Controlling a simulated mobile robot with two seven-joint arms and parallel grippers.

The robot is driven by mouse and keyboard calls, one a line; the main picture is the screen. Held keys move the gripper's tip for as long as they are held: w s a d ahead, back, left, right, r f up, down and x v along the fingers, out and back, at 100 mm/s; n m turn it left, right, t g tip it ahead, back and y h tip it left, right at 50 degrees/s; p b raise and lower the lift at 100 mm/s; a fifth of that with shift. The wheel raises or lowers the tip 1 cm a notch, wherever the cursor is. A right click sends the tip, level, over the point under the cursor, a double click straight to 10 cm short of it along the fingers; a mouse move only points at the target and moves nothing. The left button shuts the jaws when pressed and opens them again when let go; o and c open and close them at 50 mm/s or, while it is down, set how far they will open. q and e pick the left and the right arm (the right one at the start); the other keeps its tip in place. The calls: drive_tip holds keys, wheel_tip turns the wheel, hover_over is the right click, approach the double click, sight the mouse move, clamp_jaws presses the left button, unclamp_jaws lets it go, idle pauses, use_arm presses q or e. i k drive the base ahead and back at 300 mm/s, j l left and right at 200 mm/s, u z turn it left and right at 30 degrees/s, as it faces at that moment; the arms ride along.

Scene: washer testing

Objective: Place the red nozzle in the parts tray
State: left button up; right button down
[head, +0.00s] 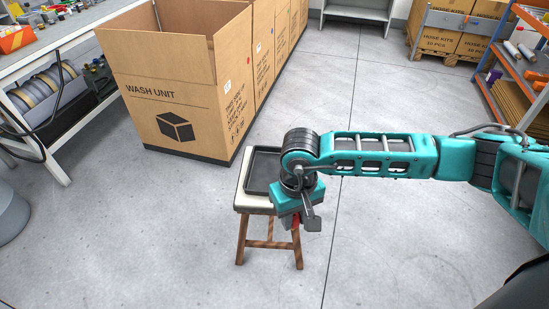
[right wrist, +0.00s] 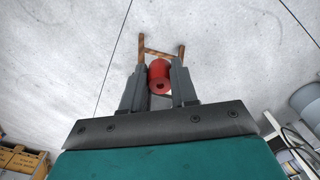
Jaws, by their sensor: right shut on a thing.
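The red nozzle (right wrist: 159,74) is held between the two grey fingers of my right gripper (right wrist: 160,85) in the right wrist view. In the head view only a small red part of the nozzle (head: 296,222) shows beside the right gripper (head: 299,221). The dark, shallow parts tray (head: 262,170) lies on a small wooden stool (head: 242,204). My right gripper is over the front right side of the stool in the picture, and my arm hides part of the tray. The visible part of the tray looks empty. My left gripper is not in view.
A large open cardboard box (head: 170,95) marked WASH UNIT stands behind the stool. A workbench (head: 75,35) is at the left, and an orange-framed shelf (head: 495,55) is at the right. The grey floor around the stool is clear.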

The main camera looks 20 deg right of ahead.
sight(270, 177)
drive_tip(key=i+l, duration=0.15)
drive_tip(key=i, duration=0.4)
drive_tip(key=i+l, duration=0.2)
drive_tip(key=i, duration=0.35)
drive_tip(key=z, duration=0.05)
